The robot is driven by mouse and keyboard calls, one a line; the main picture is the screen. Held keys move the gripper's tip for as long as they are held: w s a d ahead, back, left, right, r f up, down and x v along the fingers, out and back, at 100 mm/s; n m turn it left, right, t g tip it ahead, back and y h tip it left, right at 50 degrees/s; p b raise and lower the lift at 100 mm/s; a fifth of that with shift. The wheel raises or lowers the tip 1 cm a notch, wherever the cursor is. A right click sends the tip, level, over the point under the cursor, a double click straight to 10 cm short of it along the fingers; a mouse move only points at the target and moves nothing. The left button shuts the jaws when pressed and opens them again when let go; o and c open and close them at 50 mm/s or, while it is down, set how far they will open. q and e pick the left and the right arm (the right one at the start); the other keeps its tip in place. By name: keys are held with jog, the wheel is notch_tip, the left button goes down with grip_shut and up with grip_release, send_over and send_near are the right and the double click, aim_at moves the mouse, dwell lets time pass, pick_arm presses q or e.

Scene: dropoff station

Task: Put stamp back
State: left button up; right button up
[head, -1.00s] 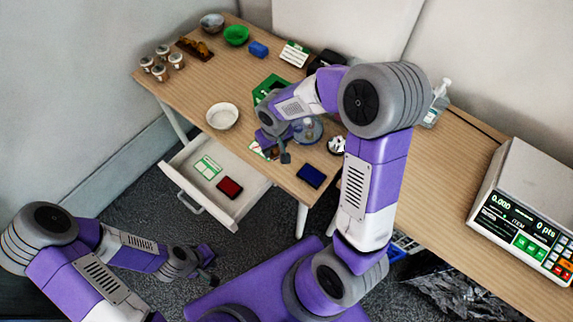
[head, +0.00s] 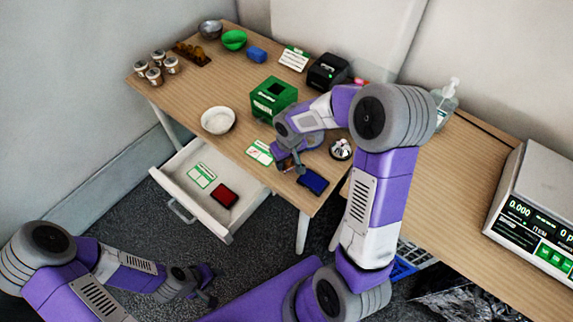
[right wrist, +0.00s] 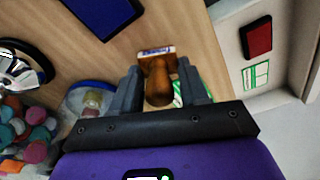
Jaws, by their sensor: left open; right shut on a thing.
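The stamp (right wrist: 158,85) has a brown wooden handle and a pale base with a printed label. My right gripper (right wrist: 160,88) is shut on its handle, with a finger on each side. In the head view my right gripper (head: 292,168) is over the table's front edge, beside the blue ink pad (head: 312,182); the stamp is mostly hidden there. The open white drawer (head: 181,207) holds a red ink pad (head: 224,195) and a green-white card (head: 202,175). My left gripper (head: 210,292) is open and empty, low in front of the drawer.
A green box (head: 274,97), a white bowl (head: 218,120) and another card (head: 260,152) are on the table. A silver bell (head: 341,149) is right of my right gripper. A jar of colourful pieces (right wrist: 27,130) shows in the wrist view. The drawer's back part is free.

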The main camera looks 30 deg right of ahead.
jog(key=shift+f, duration=0.95)
jog(key=shift+r, duration=0.1)
jog(key=o, duration=0.4)
jog(key=shift+f+b, duration=0.2)
jog(key=shift+b, duration=0.1)
jog(key=o, duration=0.4)
jog(key=shift+o, duration=0.2)
